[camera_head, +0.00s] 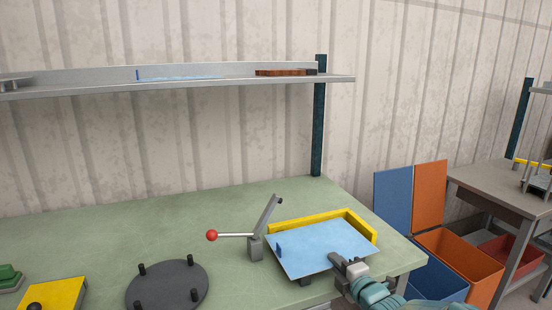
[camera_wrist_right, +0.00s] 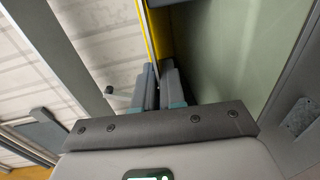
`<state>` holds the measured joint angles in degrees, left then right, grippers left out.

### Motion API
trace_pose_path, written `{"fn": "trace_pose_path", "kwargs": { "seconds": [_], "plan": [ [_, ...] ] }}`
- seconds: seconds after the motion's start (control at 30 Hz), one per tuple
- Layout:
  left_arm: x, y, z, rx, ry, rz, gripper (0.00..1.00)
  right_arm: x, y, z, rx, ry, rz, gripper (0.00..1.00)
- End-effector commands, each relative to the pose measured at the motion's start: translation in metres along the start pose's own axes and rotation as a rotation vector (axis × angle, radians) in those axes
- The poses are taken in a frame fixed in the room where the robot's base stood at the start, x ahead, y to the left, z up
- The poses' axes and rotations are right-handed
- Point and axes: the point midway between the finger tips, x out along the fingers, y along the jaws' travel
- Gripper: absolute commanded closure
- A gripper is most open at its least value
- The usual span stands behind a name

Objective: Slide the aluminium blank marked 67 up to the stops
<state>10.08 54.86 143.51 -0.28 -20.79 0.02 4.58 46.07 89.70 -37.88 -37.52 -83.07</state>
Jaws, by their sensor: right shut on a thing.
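A flat light-blue sheet (camera_head: 322,248), apparently the aluminium blank, lies level on the bender at the right end of the bench. A small dark blue tab stands on its left part. No number is readable. Yellow stops (camera_head: 308,222) form an angle along its far and right edges. The sheet is close to them, but I cannot tell whether it touches. My right gripper (camera_head: 338,262) is shut on the sheet's near right edge. In the right wrist view its fingers (camera_wrist_right: 162,88) are closed together, with the yellow stop (camera_wrist_right: 158,35) beyond. My left gripper is not in view.
A lever with a red knob (camera_head: 212,235) stands left of the sheet. A dark round plate with pegs (camera_head: 168,285) and a yellow block (camera_head: 58,293) are farther left on the green bench (camera_head: 110,235). A shelf (camera_head: 200,85) hangs above. Orange and blue bins (camera_head: 462,262) stand at right.

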Motion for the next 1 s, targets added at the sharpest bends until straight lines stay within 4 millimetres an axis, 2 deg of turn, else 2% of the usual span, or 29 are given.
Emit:
{"fn": "trace_pose_path", "kwargs": {
  "seconds": [0.03, 1.0],
  "plan": [
    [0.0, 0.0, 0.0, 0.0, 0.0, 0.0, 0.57, 0.0, -0.006, -0.001, 0.003, 0.002, -0.014, 1.0],
    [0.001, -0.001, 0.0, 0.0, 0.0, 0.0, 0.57, -0.001, -0.006, 0.009, 0.004, -0.002, -0.013, 1.0]
  ]
}}
